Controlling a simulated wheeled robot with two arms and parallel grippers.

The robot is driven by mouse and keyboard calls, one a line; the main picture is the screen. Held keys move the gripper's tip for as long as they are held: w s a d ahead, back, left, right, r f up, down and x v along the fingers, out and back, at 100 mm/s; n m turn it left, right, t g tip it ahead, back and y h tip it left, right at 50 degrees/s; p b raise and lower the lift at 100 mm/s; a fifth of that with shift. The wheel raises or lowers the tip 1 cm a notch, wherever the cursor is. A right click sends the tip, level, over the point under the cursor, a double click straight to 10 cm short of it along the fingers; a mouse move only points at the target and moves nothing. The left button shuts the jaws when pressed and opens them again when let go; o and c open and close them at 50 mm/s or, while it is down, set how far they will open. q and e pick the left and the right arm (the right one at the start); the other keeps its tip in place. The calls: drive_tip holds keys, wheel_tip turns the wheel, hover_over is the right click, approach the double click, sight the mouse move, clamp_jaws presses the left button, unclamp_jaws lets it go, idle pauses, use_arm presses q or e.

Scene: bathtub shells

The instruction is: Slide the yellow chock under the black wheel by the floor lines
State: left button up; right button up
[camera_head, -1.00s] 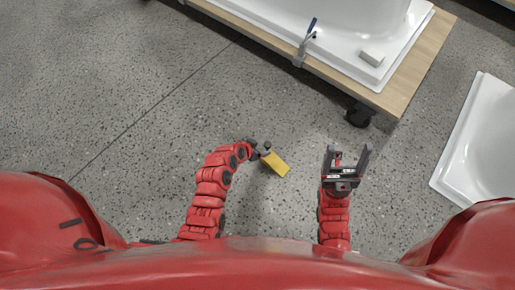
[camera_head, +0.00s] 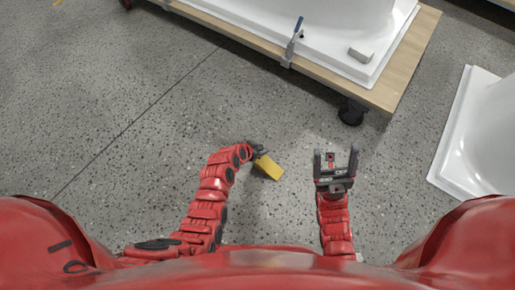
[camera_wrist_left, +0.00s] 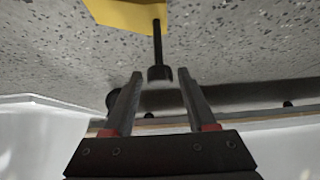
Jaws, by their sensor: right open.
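The yellow chock (camera_head: 268,167) lies on the floor in the head view. In the left wrist view, part of the chock (camera_wrist_left: 128,14) shows at the top, with a black rod and knob (camera_wrist_left: 159,72) extending from it. My left gripper (camera_head: 257,149) is at the knob end of the chock. In the left wrist view its fingers (camera_wrist_left: 160,76) are apart, with the knob between the tips and a narrow gap on each side. My right gripper (camera_head: 337,157) is open and empty, right of the chock. The black wheel (camera_head: 351,111) is under the wooden platform's near corner.
The wooden platform (camera_head: 409,65) carries a white tub shell (camera_head: 345,62) with a blue-handled clamp (camera_head: 292,44) and a grey block (camera_head: 361,51). Another white shell (camera_head: 462,150) stands at the right. A dark floor line (camera_head: 128,127) runs at the left. Floor between chock and wheel is clear.

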use_arm(q)
clamp_jaws()
drive_tip(key=shift+r+p, duration=0.35)
drive_tip(key=shift+r, duration=0.15)
idle(0.4)
